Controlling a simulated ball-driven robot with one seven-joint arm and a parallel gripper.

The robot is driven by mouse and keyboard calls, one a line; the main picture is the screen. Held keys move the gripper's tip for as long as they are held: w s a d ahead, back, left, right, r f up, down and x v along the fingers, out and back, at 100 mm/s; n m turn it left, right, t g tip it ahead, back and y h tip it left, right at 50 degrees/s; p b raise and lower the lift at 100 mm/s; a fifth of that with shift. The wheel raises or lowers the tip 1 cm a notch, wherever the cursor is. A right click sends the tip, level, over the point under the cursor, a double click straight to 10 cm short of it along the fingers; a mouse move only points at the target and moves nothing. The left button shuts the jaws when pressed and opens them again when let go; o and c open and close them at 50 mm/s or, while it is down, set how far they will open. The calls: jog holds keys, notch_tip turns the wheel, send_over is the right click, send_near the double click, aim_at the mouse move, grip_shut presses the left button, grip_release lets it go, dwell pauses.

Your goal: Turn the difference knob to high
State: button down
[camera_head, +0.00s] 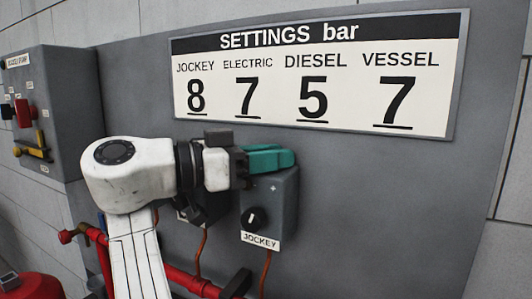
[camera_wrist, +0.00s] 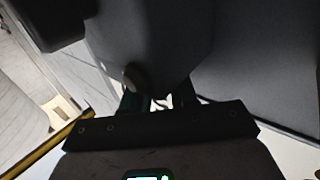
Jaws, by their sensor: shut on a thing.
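The grey JOCKEY switch box (camera_head: 284,206) is on the dark panel, with a round black knob with a white mark (camera_head: 254,219) low on its front and a small plus sign higher up. My gripper (camera_head: 270,159), with teal fingers, is at the top of this box. It is shut on what appears to be the difference knob, which the fingers hide. Its setting cannot be read. In the wrist view the fingers (camera_wrist: 160,100) are in deep shadow against the dark box (camera_wrist: 150,40), and the held part is not clear. The front knob (camera_wrist: 130,76) shows just beyond them.
A SETTINGS bar sign (camera_head: 315,75) is above my gripper. Another dark box (camera_head: 207,208) is close on the left, partly behind my arm. Red pipes (camera_head: 185,279) run below, and a grey control cabinet (camera_head: 58,105) is at the far left. The panel to the right is clear.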

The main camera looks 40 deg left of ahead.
jog(key=shift+s+a+r+h, duration=0.1)
jog(key=shift+s+a+h, duration=0.1)
jog(key=shift+a+h, duration=0.1)
dwell(0.4)
jog(key=c, duration=1.2)
grip_release()
jog(key=shift+s+a, duration=0.1)
jog(key=shift+a, duration=0.05)
jog(key=shift+w+d+m, duration=0.2)
jog(key=shift+d+m, duration=0.1)
jog(key=shift+f+n+y, duration=0.2)
jog(key=shift+n+y, duration=0.2)
jog(key=shift+y, duration=0.1)
